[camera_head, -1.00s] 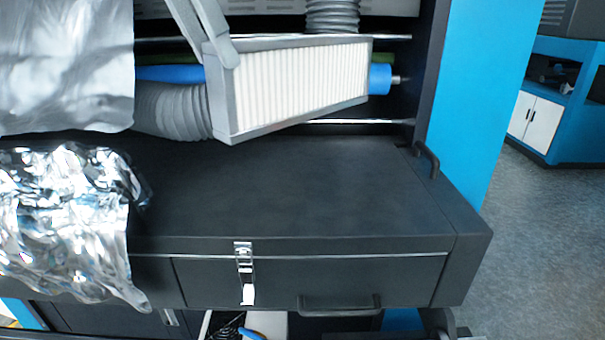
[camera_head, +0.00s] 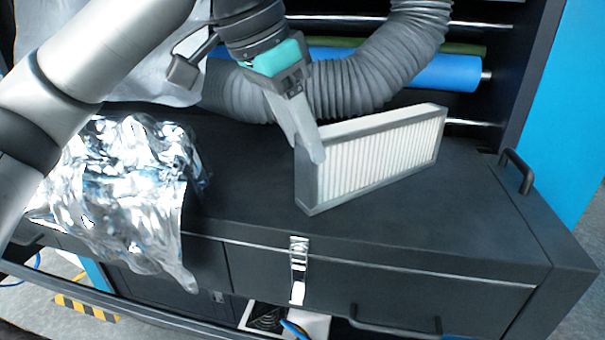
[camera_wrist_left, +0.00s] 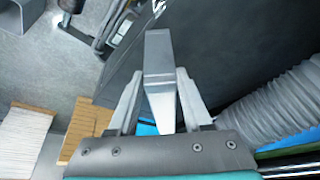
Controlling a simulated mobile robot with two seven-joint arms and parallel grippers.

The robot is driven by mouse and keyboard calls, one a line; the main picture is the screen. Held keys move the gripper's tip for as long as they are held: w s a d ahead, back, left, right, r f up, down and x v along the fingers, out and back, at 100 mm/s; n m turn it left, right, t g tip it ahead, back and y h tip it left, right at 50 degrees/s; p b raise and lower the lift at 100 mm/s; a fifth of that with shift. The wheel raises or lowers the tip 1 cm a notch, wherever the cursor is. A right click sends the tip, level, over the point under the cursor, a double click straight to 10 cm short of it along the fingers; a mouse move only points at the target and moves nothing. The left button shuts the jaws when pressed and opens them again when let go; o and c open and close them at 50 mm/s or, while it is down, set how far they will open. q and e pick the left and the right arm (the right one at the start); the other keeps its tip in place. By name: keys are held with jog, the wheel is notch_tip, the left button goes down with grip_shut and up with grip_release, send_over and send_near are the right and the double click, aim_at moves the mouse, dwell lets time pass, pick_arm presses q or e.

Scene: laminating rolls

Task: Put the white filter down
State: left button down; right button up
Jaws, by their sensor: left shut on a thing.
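The white filter (camera_head: 385,160) is a pleated white panel in a grey frame, upright on its long edge over the black bench top (camera_head: 400,230). Its near left end is close to the front edge. I cannot tell whether its lower edge touches the top. My left gripper (camera_head: 314,150) reaches down from above and is shut on the filter's left end. In the left wrist view, the fingers (camera_wrist_left: 157,100) close on both sides of the grey frame end (camera_wrist_left: 158,50). The pleats are hidden there. My right gripper does not show.
Crumpled silver foil (camera_head: 125,190) drapes over the bench at the left. A grey ribbed hose (camera_head: 370,80) and a blue roll (camera_head: 440,72) lie behind the filter. A black handle (camera_head: 517,172) stands at the right end. Bench top is clear in front and right of the filter.

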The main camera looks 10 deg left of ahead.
aim_at(301, 172)
pick_arm(q)
notch_tip(301, 172, down, 5)
jog(key=shift+f, duration=0.1)
dwell(0.3)
jog(key=shift+c, duration=1.7)
grip_release()
jog(key=v, duration=1.2)
